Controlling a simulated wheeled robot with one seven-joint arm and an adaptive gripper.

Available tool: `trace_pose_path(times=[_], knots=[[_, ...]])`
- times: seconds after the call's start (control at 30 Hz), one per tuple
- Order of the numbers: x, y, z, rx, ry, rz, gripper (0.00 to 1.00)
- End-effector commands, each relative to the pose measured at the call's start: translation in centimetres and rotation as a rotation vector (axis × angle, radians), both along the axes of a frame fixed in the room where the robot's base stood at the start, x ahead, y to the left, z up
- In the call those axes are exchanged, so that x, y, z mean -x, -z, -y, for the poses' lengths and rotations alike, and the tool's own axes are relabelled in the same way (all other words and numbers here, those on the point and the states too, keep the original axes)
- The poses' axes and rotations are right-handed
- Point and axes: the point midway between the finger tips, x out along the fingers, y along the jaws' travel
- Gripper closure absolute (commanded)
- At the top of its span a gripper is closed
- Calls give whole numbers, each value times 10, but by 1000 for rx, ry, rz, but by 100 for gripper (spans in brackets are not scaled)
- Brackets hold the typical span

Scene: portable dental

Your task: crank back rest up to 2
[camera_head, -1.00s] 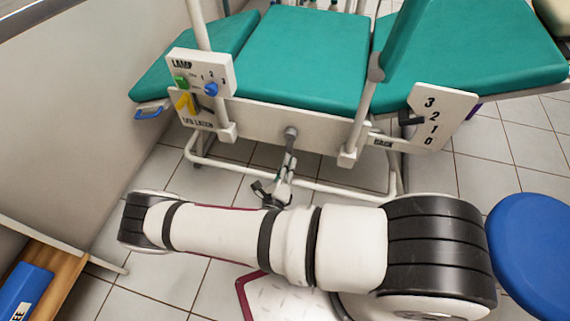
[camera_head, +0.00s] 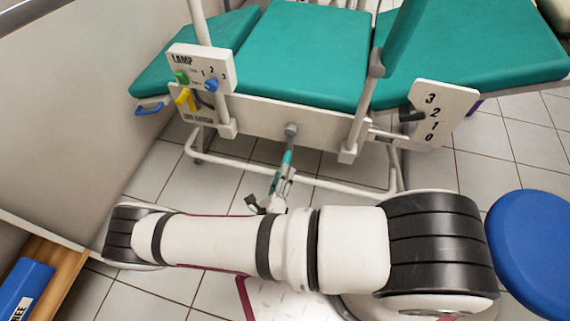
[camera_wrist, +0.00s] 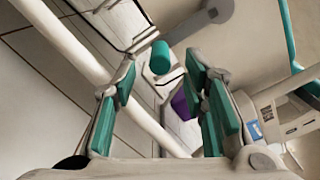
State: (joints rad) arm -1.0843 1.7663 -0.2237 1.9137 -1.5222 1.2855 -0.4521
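The crank hub (camera_head: 291,130) sits on the white side panel of the green dental chair (camera_head: 305,55). In the wrist view, a grey crank arm (camera_wrist: 205,22) runs to a green cylindrical grip (camera_wrist: 161,57). My gripper (camera_wrist: 164,78) is open, its two green-padded fingers on either side of the line to the grip, which appears just beyond the fingertips; contact is not visible. In the head view my gripper (camera_head: 284,178) is below the hub, partly hidden by my arm. A number plate (camera_head: 440,112) reads 3, 2, 1, 0; a dark block lies at its left, exact reading unclear.
A lamp control box (camera_head: 200,70) with green and blue knobs is at left, above a yellow latch (camera_head: 185,99). A white frame rail (camera_head: 240,168) runs under the chair. A blue round stool (camera_head: 535,250) stands at right. A blue box (camera_head: 24,288) is at lower left.

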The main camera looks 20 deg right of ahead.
Motion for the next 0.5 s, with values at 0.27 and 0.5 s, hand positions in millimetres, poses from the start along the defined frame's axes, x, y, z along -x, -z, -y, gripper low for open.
trace_pose_path(times=[0.27,0.5], knots=[[39,0,-29,-1,-2,1,60],[50,0,-36,0,0,0,60]])
